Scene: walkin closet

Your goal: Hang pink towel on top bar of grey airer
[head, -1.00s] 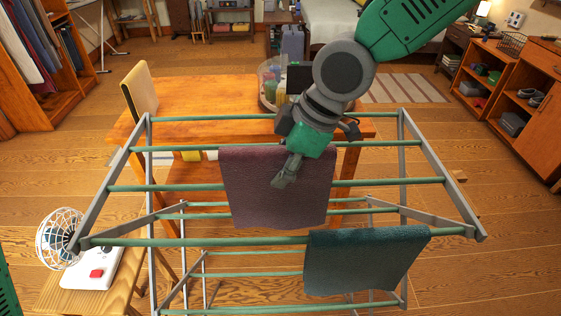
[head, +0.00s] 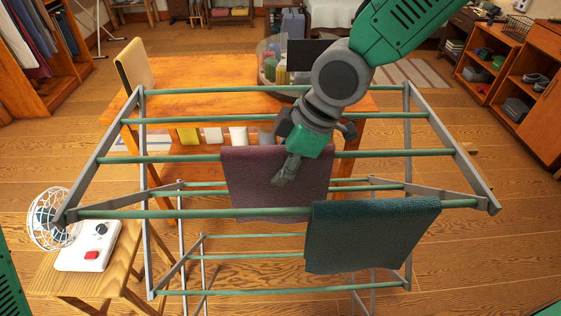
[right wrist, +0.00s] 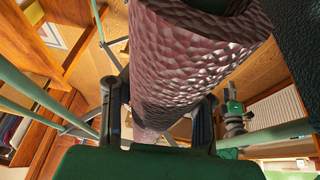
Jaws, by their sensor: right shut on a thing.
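The pink towel (head: 272,192), a dull mauve cloth, hangs folded across the third green bar from the back of the grey airer (head: 118,133). Its top edge is slightly above that bar's line; whether its weight rests on the bar cannot be told. My right gripper (head: 284,176) is shut on the towel, pointing down at its near face. In the right wrist view the towel (right wrist: 195,60) is a thick fold between the fingers (right wrist: 160,112). My left gripper is not in view.
A teal towel (head: 370,235) hangs on the nearest bar, to the right, just in front of the pink one. A wooden table (head: 190,85) stands behind the airer. A fan (head: 50,218) and a white box (head: 88,248) are at left. The nearest bar's left half is bare.

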